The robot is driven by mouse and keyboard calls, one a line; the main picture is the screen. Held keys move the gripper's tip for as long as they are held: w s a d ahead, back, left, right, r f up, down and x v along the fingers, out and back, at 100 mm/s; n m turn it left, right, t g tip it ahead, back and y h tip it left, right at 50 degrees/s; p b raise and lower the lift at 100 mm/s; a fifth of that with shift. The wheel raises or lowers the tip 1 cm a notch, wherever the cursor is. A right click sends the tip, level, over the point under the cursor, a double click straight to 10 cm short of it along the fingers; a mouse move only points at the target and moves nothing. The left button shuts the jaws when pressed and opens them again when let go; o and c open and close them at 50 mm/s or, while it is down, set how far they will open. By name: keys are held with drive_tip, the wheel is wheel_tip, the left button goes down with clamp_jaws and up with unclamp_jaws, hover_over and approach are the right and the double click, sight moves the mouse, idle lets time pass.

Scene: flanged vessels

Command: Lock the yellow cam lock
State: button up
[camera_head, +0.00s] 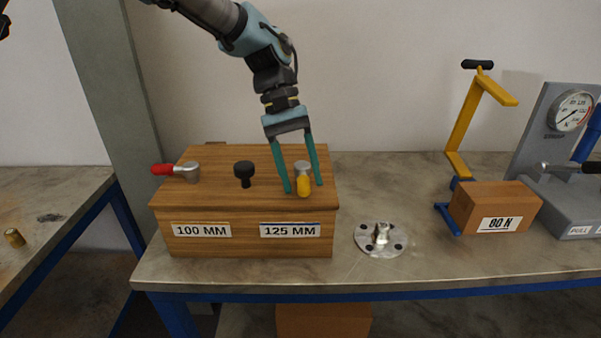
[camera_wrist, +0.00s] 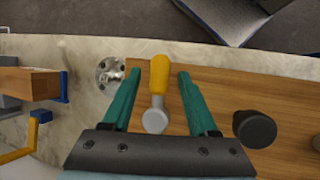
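The yellow cam lock (camera_head: 304,187) sits on top of the wooden box (camera_head: 217,242) near its right end, above the 125 MM label. Its yellow handle points toward the box's front edge in the head view. My gripper (camera_head: 304,189) is open, pointing down, with one teal finger on each side of the yellow handle. In the wrist view the yellow handle (camera_wrist: 159,74) and its grey hub (camera_wrist: 155,120) lie between the two spread fingers (camera_wrist: 159,82). I see gaps on both sides, so the fingers appear apart from the handle.
A black knob (camera_head: 244,171) and a red-handled cam lock (camera_head: 178,171) stand on the same box to the left. A metal flange (camera_head: 381,238) lies on the table right of the box. Farther right are an 80 N block (camera_head: 474,207), a yellow lever (camera_head: 464,125) and a gauge stand (camera_head: 540,125).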

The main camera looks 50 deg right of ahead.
clamp_jaws()
idle(1.2)
